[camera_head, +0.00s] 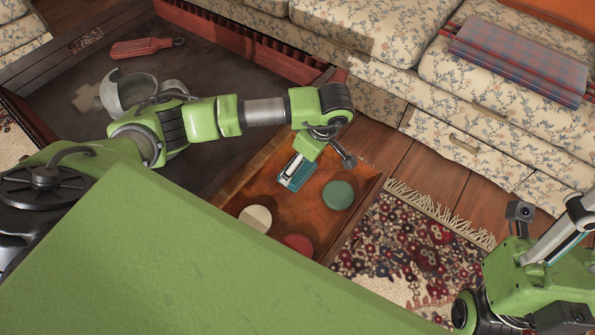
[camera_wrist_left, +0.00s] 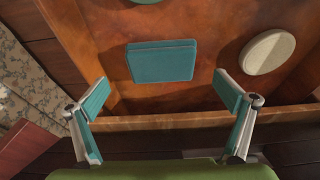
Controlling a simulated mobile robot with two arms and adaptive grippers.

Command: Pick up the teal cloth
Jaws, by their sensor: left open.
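The teal cloth (camera_wrist_left: 161,61) is a folded flat rectangle on the orange-brown floor of an open drawer (camera_head: 358,220). In the head view the cloth (camera_head: 299,180) shows beneath my left gripper (camera_head: 318,168), partly covered by it. My left gripper (camera_wrist_left: 167,98) is open and empty, its teal-padded fingers spread to either side of the cloth's near edge. No contact with the cloth is visible. Part of my right arm and gripper (camera_head: 562,238) shows at the right edge, away from the drawer; its fingers are not clear.
A white disc (camera_head: 255,218), a red disc (camera_head: 298,243) and a green disc (camera_head: 338,195) lie in the drawer around the cloth. The drawer's wall (camera_wrist_left: 185,121) runs below the fingers. A dark table (camera_head: 215,70) and a floral sofa (camera_head: 390,90) stand nearby.

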